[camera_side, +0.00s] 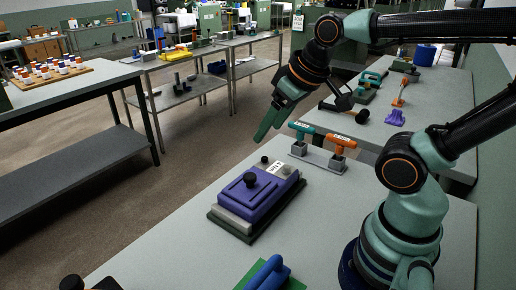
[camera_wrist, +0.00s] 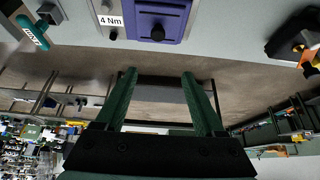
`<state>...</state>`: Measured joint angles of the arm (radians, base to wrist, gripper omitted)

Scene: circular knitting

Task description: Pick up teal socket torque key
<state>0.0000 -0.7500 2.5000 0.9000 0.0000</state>
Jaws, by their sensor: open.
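The teal socket torque key (camera_side: 301,129) has a T-shaped handle with a white label. It stands upright in a grey holder (camera_side: 318,158), left of an orange T-handled key (camera_side: 338,141). In the wrist view the teal key (camera_wrist: 33,32) is at the top left corner, with a grey block beside it. My gripper (camera_side: 263,136) is in the air left of the teal key in the side view, its green fingers pointing down. In the wrist view my gripper (camera_wrist: 158,74) has its fingers apart with nothing between them.
A purple and grey device (camera_side: 255,198) with a black knob and a label reading 4 Nm sits in front of the holder. A blue object (camera_side: 268,272) on green lies at the near edge. A side bench (camera_side: 430,110) behind holds more tools. The table's left part is clear.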

